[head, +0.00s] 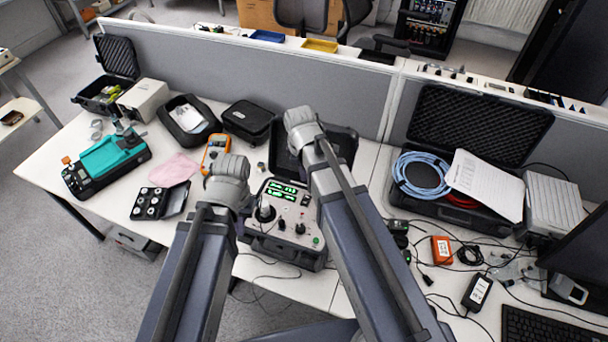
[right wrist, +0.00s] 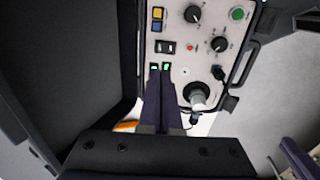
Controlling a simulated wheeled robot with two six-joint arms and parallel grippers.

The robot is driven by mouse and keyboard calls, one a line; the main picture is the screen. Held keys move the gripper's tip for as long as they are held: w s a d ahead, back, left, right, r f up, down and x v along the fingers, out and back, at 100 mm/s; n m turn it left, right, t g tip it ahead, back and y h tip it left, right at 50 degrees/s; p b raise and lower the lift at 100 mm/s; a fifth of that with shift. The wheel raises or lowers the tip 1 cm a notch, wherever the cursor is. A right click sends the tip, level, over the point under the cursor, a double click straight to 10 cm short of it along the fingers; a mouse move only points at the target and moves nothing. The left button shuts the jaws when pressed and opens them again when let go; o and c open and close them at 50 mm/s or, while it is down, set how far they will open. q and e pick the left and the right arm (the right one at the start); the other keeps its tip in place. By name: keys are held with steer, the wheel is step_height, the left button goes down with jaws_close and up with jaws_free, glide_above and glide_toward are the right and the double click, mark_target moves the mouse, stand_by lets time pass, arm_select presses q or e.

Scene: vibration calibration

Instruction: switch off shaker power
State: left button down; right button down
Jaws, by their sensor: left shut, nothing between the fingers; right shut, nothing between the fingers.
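The shaker unit (head: 287,215) is a pale grey panel in a black open case on the table, with green lit displays (head: 281,190) and several black knobs. In the right wrist view its panel (right wrist: 185,72) shows a black rocker-like switch (right wrist: 166,47), knobs and a pale round shaker head (right wrist: 199,96). Two small green lit parts lie right at my fingertips. My right gripper (right wrist: 160,70) is shut and empty over the panel; I cannot tell whether it touches. The switch's position is too small to read. My left gripper is hidden in the head view behind my arm.
My arms cover part of the table. An orange meter (head: 214,150), a black case (head: 248,120) and a tray of round parts (head: 160,202) lie to the left. A case with blue cable (head: 420,173) stands right. Loose cables and an orange box (head: 441,249) lie front right.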

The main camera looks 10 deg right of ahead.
mark_target(306, 197)
steer(key=f+b, duration=0.7)
steer(key=w+f+b, duration=0.1)
steer(key=f+b, duration=0.2)
steer(key=f, duration=0.1)
steer(key=shift+d+f+b, duration=0.2)
steer(key=shift+d+b, duration=0.1)
steer(key=shift+d, duration=0.1)
steer(key=shift+w, duration=0.1)
